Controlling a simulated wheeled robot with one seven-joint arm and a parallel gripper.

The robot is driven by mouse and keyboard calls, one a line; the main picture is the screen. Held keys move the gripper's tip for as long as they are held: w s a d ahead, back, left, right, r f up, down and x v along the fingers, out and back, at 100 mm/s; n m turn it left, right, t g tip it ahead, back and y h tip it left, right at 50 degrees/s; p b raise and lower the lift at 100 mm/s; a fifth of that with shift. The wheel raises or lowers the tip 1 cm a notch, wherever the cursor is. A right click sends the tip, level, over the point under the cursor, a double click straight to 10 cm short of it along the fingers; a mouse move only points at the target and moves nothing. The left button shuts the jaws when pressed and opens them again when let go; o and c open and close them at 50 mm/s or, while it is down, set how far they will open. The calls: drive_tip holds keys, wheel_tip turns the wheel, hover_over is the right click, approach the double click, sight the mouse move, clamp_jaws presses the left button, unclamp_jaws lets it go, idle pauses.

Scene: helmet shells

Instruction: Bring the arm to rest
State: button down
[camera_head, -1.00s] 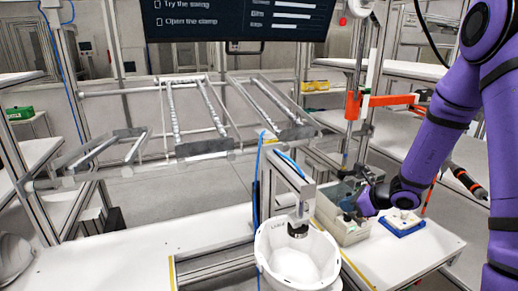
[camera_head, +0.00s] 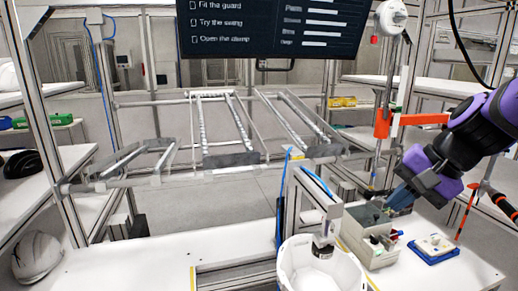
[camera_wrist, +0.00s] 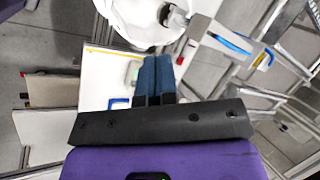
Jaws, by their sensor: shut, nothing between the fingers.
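My purple arm comes in from the right edge, bent and raised over the workbench.
An orange-red bracket (camera_head: 415,119) and a post are near my arm. Another white helmet (camera_head: 40,257) is at left.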

drive_tip(key=s+d+r+n+t+h, duration=0.1)
drive_tip(key=s+d+r+n+h, duration=0.1)
drive_tip(key=s, duration=0.4)
drive_tip(key=s+d+r+n+t+h, duration=0.1)
drive_tip(key=s+d+r+n+h, duration=0.2)
drive_tip(key=s+n, duration=0.2)
drive_tip(key=shift+s+r, duration=0.3)
drive_tip(key=shift+s, duration=0.1)
